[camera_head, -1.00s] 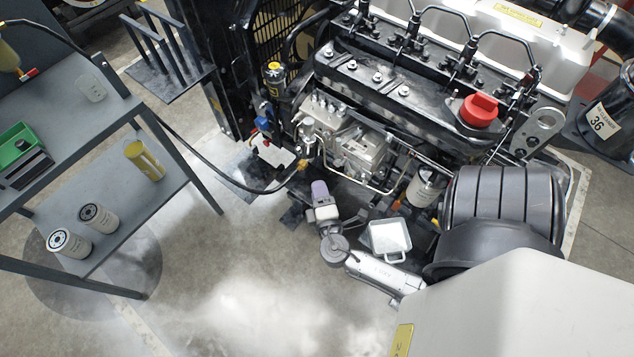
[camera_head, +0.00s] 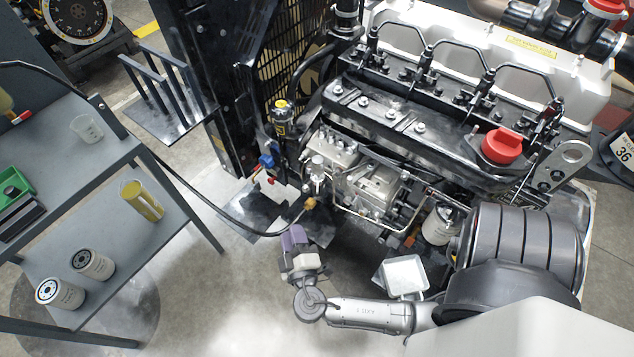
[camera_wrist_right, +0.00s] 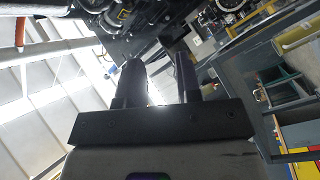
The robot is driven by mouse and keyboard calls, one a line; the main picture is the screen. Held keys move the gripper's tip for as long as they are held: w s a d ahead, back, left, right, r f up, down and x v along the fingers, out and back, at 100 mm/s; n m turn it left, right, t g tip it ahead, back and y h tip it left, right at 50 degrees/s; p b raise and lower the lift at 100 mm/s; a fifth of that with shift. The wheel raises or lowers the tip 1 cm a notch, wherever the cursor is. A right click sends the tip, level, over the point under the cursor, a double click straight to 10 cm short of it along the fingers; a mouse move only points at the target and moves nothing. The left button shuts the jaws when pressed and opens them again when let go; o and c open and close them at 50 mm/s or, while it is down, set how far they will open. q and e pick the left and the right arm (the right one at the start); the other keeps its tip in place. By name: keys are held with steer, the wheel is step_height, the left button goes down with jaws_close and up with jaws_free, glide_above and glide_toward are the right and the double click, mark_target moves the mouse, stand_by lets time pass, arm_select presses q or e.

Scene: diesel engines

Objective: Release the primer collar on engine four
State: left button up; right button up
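A brass-coloured fitting (camera_head: 310,203) sits at the end of a black hose, beside the engine (camera_head: 370,185) at its lower left. It looks like the primer collar, but I cannot tell for certain. My right gripper (camera_head: 293,238) is just below and left of this fitting in the head view, apart from it in the picture. Its fingers are hard to make out there. In the right wrist view the right gripper (camera_wrist_right: 158,75) shows two dark fingers with a clear gap and nothing between them. My left gripper is not in view.
The black hose (camera_head: 190,195) runs from the grey shelf cart (camera_head: 110,165) on the left to the engine. Filters (camera_head: 92,264) and a yellow-filled beaker (camera_head: 142,198) stand on its lower shelf. A white tray (camera_head: 405,276) lies below the engine's filter (camera_head: 440,225), close to my right arm.

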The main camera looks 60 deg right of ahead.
steer(key=s+d+f+m+g+h, duration=0.15)
steer(key=s+m+g, duration=0.25)
steer(key=m, duration=0.5)
steer(key=m+b, duration=0.2)
steer(key=m, duration=0.3)
glide_toward(318, 181)
steer(key=shift+g+h, duration=0.4)
steer(key=shift+h, duration=0.05)
steer(key=x, duration=0.4)
steer(key=f+x, duration=0.1)
steer(key=x, duration=0.2)
steer(key=shift+w+a, duration=0.2)
steer(key=shift+w, duration=0.15)
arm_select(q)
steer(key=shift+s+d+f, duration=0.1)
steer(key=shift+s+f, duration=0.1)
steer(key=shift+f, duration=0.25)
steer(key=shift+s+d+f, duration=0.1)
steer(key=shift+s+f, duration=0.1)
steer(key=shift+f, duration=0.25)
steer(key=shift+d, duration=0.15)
arm_select(e)
jaws_close()
